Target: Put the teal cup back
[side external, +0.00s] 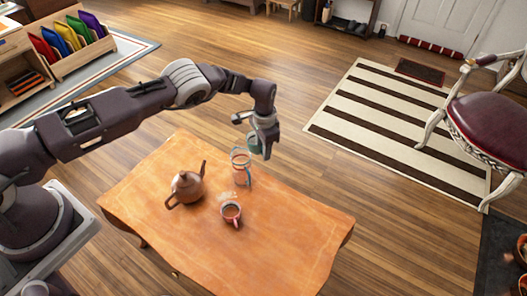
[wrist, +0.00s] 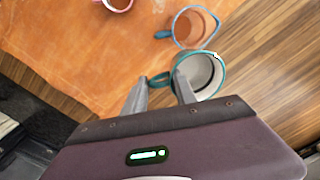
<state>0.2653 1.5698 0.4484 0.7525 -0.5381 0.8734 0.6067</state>
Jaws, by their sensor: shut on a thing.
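The teal cup (wrist: 219,79) has a teal rim and handle and a pale inside that looks empty. My gripper (wrist: 160,80) is shut on the cup's handle, with one finger on each side of it. In the side view, my gripper (side external: 264,146) hangs near the far edge of the table, and the cup (side external: 253,143) shows partly behind its fingers. The cup appears to be held above the table's height, close to a clear glass jug. The fingers hide part of the cup in the side view.
The orange wooden table (side external: 270,250) holds the glass jug (side external: 241,170) with a blue rim, a pink cup (side external: 231,213) with brown liquid, and a brown teapot (side external: 187,188). The table's right and front parts are clear. A chair (side external: 490,125) stands far right.

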